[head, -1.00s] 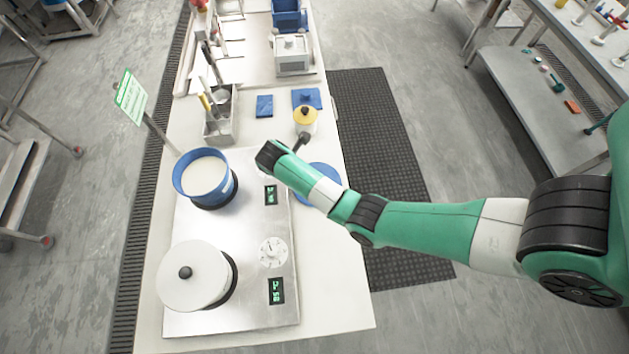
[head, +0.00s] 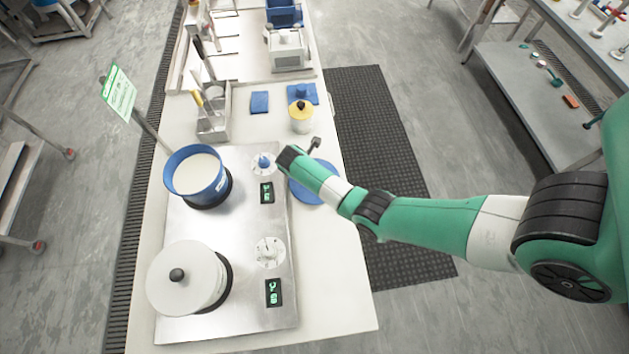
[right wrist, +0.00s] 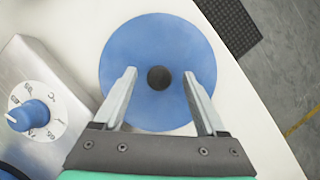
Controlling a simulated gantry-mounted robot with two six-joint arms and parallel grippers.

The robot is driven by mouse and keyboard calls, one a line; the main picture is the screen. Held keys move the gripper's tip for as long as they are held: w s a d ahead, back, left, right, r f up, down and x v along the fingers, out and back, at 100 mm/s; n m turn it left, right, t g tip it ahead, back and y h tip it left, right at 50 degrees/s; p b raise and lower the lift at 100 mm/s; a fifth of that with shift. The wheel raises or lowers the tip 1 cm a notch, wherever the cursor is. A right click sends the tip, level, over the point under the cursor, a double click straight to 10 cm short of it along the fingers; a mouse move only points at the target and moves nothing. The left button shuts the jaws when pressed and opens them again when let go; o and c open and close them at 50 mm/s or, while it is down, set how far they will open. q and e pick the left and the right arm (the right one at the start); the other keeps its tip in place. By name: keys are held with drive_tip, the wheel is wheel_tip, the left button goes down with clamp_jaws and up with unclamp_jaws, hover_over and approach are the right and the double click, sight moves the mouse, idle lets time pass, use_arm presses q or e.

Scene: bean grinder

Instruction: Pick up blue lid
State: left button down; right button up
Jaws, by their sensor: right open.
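The round blue lid (right wrist: 158,42) with a dark knob (right wrist: 159,78) at its centre lies flat on the white table. In the head view the lid (head: 306,193) is at the table's right edge, partly hidden by my right forearm. In the right wrist view my right gripper (right wrist: 159,75) is open over the lid, one finger on each side of the knob, with a gap to both. Whether the fingers touch the lid cannot be told. The right gripper's fingers are not clear in the head view. My left gripper is not in view.
A steel hotplate (head: 225,325) stands left of the lid, with a blue dial (right wrist: 32,114) close to the gripper. It carries an open blue pot (head: 197,175) and a white lidded pot (head: 186,279). A small yellow-topped jar (head: 301,117) stands behind the lid.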

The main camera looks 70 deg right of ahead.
clamp_jaws()
drive_tip(key=shift+r, duration=0.1)
idle(0.3)
drive_tip(key=r+p, duration=0.1)
drive_tip(key=r, duration=0.1)
drive_tip(key=r+p, duration=0.1)
drive_tip(key=r, duration=0.1)
drive_tip(key=shift+s+a+r+p, duration=0.15)
drive_tip(key=shift+a+r+p, duration=0.05)
drive_tip(key=shift+p, duration=0.1)
drive_tip(key=s+a+r+p, duration=0.5)
drive_tip(key=s+a+r, duration=0.3)
drive_tip(key=s+a, duration=0.1)
drive_tip(key=shift+a+r+p, duration=0.25)
drive_tip(key=shift+a+p, duration=0.1)
drive_tip(key=shift+a, duration=0.25)
